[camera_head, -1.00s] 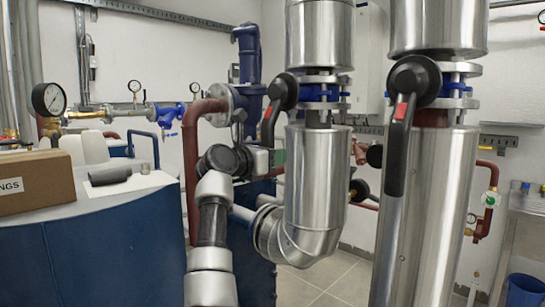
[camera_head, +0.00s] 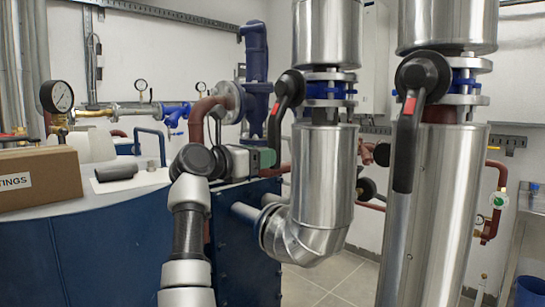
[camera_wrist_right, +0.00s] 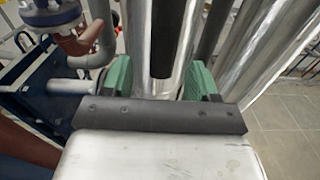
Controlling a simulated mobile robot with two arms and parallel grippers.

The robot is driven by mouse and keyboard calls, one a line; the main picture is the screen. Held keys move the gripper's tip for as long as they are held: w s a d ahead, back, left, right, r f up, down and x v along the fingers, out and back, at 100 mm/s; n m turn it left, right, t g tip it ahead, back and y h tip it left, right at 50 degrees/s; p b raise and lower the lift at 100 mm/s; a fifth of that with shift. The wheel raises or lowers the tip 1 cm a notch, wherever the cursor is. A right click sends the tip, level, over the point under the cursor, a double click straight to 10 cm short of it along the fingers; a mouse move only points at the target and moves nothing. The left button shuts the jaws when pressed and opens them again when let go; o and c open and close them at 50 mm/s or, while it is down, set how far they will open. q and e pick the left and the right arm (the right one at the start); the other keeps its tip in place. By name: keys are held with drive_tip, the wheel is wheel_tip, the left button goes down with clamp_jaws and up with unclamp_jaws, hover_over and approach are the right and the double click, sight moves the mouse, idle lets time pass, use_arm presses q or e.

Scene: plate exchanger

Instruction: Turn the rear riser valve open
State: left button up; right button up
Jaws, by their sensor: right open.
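The rear riser valve is the left one in the head view. Its black lever (camera_head: 275,120), with a red mark, hangs down from the hub beside the silver rear riser (camera_head: 320,180). My right gripper (camera_head: 266,157) is at the lever's lower end. In the right wrist view my right gripper (camera_wrist_right: 157,82) is open. Its green fingers stand apart, and a dark lever (camera_wrist_right: 167,40) lies in line with the gap between them, in front of a silver pipe. I cannot tell whether they touch it. My left gripper is not in view.
The front riser (camera_head: 430,220) stands close on the right, with its own black lever (camera_head: 405,150) hanging down. A blue tank (camera_head: 90,240) with a cardboard box (camera_head: 40,180) is on the left. A red-brown pipe (camera_head: 197,115) rises behind my arm. Tiled floor (camera_head: 335,280) shows below.

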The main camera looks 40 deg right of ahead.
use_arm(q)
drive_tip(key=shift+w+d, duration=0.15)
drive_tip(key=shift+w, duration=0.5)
use_arm(e)
drive_tip(key=a, duration=0.4)
drive_tip(key=shift+s, duration=0.2)
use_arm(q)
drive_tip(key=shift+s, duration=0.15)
use_arm(e)
drive_tip(key=shift+d, duration=0.1)
